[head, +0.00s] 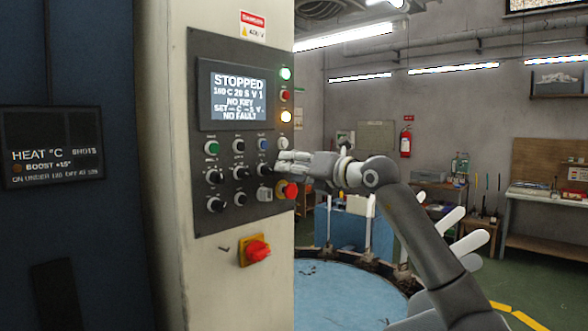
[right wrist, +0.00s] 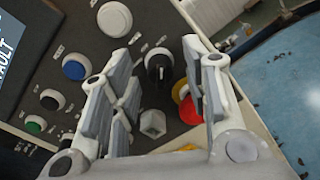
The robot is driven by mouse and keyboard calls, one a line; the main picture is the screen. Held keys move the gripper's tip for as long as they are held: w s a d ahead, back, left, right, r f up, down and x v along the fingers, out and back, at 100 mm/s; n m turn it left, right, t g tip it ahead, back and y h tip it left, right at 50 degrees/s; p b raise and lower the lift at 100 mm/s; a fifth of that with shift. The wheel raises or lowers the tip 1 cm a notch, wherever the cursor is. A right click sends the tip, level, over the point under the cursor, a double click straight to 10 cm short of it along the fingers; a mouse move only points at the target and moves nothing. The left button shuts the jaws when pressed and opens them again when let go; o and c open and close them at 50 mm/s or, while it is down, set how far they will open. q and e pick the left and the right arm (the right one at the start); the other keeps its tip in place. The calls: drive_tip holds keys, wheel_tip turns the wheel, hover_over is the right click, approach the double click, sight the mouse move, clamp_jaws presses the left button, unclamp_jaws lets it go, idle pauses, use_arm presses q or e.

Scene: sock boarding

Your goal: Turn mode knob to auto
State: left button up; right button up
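The control panel (head: 228,224) is on a pale column. My right gripper (head: 283,167) is at its right side, fingers toward the panel. In the right wrist view a black knob with a white pointer (right wrist: 158,66) sits between the open fingers (right wrist: 157,52). I cannot tell whether either finger touches it. The gripper hides this knob in the head view. Its label is too small to read, so I cannot confirm it is the mode knob or tell its setting. The screen (head: 238,96) reads STOPPED, NO KEY, NO FAULT. My left gripper is not in view.
A red stop button (right wrist: 189,109) and a grey knob (right wrist: 152,123) sit close by the right gripper. A white button (right wrist: 114,19) and a blue button (right wrist: 75,67) are also near. A red switch (head: 257,250) is lower on the column. A round blue table (head: 345,298) stands right.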

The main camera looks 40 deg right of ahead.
drive_tip(key=s, duration=1.2)
drive_tip(key=shift+d+r, duration=0.15)
drive_tip(key=shift+d, duration=0.2)
idle(0.4)
idle(0.3)
idle(0.3)
